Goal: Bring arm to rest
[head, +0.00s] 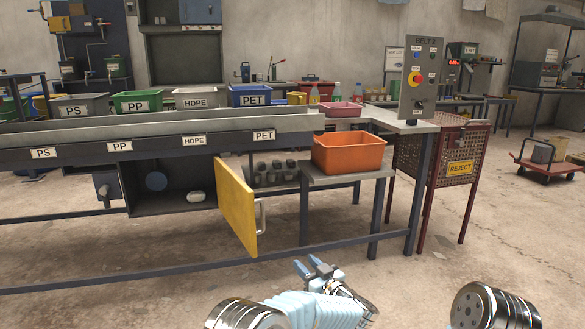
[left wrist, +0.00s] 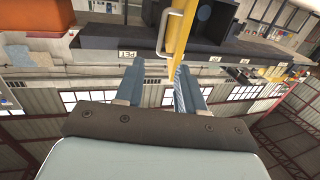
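My left gripper (head: 308,264) is low in the head view, in front of the bench, with its pale blue forearm below it. In the left wrist view its two blue fingers (left wrist: 160,65) stand apart with nothing held between them. A yellow door (head: 237,207) hangs open under the bench, its pale handle (head: 261,214) facing right. The gripper is apart from the handle in the head view. The yellow door (left wrist: 179,38) shows beyond the fingers in the left wrist view. My right gripper is not in view; only a metal arm part shows at bottom right.
An orange tub (head: 348,154) stands on the lower shelf. A white rounded item (head: 196,196) lies in the open compartment (head: 165,204) left of the door. A control panel (head: 420,80) and a mesh reject cage (head: 440,160) stand right.

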